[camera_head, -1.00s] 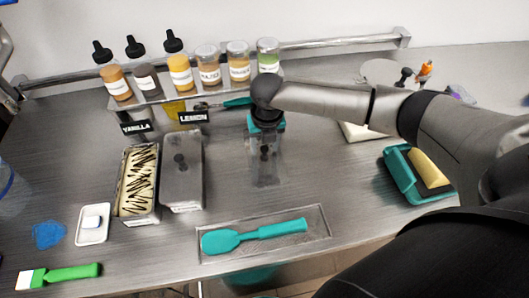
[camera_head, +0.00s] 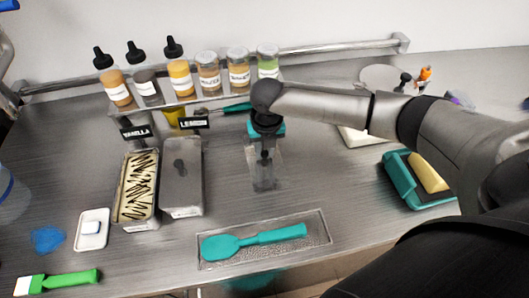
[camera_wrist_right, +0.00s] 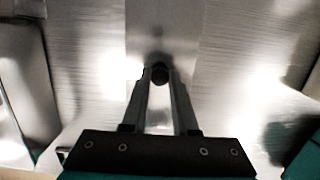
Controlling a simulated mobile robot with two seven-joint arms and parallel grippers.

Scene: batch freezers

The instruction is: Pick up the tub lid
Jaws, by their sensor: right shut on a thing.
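The tub lid (camera_wrist_right: 165,25) is a long, flat grey metal plate with a dark round knob (camera_wrist_right: 160,73). In the wrist view my right gripper (camera_wrist_right: 160,78) has its two fingers closed on the knob, with the plate below. In the head view my right gripper (camera_head: 264,155) points down over the middle of the counter, and its hand hides much of the lid. I cannot tell if the lid touches the counter. To the left are an open tub of cream-coloured ice cream with dark streaks (camera_head: 138,185) and a grey tub (camera_head: 182,185) with a dark knob on top. My left gripper is out of view.
A teal spatula (camera_head: 255,240) lies in a recessed tray (camera_head: 318,238) in front. Bottles and jars (camera_head: 180,78) stand on a shelf behind. A teal container (camera_head: 400,180) is at right. A white dish (camera_head: 92,240) and green brush (camera_head: 70,274) lie at left.

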